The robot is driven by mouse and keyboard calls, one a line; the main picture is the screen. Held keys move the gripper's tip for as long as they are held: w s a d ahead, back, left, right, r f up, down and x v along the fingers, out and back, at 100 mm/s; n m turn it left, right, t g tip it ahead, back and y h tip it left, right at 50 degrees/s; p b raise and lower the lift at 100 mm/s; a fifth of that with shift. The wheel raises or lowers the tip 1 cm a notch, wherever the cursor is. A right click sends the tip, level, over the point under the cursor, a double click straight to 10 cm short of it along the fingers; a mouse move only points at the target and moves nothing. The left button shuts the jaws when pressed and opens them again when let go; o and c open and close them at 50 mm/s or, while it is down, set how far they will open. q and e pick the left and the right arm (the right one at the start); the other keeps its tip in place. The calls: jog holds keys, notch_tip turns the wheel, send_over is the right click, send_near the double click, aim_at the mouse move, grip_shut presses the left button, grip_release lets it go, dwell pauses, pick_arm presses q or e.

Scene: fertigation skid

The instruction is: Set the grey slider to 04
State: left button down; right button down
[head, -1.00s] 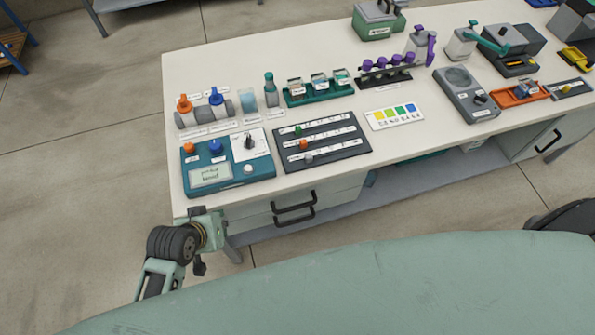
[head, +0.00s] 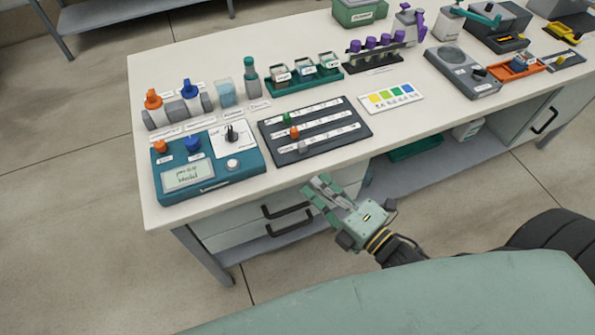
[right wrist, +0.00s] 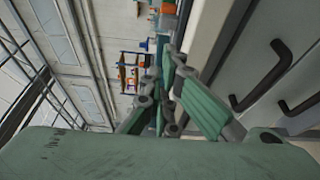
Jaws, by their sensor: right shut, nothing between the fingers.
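The grey slider (head: 302,147) is a small knob on the lowest track of a dark three-track slider panel (head: 351,134). It sits in the left part of its track; the scale numbers are too small to read. A green slider (head: 287,118) is on the top track and an orange slider (head: 294,132) on the middle one. My right gripper (head: 313,191) is shut and empty, in front of the table edge and below the panel in the head view. Its fingers (right wrist: 172,95) also show in the right wrist view, beside the drawer fronts. My left gripper is not in view.
A teal control box (head: 222,182) with knobs and a display stands left of the panel. A colour card (head: 393,98) lies to its right, and a green rack (head: 305,80) of jars stands behind. Drawers with black handles (head: 286,210) are under the table edge.

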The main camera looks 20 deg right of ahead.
aim_at(352, 148)
jog(key=p+x, duration=0.1)
jog(key=x, duration=0.7)
jog(key=shift+w+a+r, duration=0.1)
jog(key=shift+w, duration=0.05)
jog(key=shift+x, duration=0.75)
jog(key=d, duration=1.6)
jog(key=shift+w+d, duration=0.15)
jog(key=shift+w, duration=0.1)
jog(key=shift+d, duration=0.25)
jog(key=shift+w+d, duration=0.1)
